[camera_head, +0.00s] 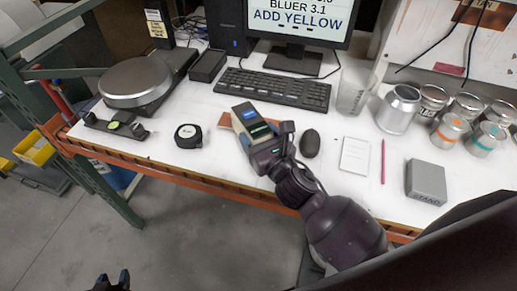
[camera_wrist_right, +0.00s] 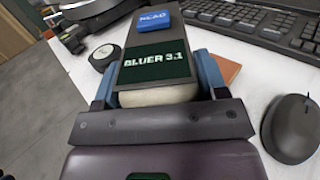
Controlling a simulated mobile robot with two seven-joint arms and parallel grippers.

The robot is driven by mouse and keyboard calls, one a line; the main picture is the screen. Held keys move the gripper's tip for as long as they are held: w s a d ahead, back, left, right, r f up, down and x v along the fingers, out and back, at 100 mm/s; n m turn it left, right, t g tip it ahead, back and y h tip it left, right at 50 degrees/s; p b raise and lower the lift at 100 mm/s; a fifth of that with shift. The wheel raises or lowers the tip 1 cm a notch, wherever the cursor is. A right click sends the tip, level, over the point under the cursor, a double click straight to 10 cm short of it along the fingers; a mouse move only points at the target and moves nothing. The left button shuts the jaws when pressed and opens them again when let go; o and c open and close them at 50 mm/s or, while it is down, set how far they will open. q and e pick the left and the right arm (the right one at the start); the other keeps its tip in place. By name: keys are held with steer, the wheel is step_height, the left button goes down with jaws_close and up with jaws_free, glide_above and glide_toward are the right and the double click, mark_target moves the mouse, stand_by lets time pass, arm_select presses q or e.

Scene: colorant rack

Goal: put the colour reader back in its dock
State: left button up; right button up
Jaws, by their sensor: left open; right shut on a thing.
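The colour reader (camera_head: 252,123) is a dark block with a blue READ button. In the right wrist view the reader (camera_wrist_right: 156,62) shows "BLUER 3.1" on its screen. My right gripper (camera_head: 266,143) is shut on it, with a blue finger on each side. The reader is at the brown card on the bench; I cannot tell whether it touches it. A low black holder with a green spot, seemingly the dock (camera_head: 115,126), lies at the left front of the bench, with nothing in it. My left gripper (camera_head: 111,282) is open and empty, low over the floor.
A black tape measure (camera_head: 188,136) lies between dock and reader. A round scale (camera_head: 137,82) stands behind the dock. The keyboard (camera_head: 275,89) is behind the reader, and a mouse (camera_head: 311,143) is right of it. Several cans (camera_head: 398,109) stand at the right.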

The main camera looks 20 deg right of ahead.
steer(key=shift+f+b, duration=0.65)
steer(key=shift+f, duration=1.5)
steer(key=shift+f, duration=0.1)
steer(key=o, duration=1)
steer(key=shift+f, duration=0.15)
steer(key=o, duration=0.5)
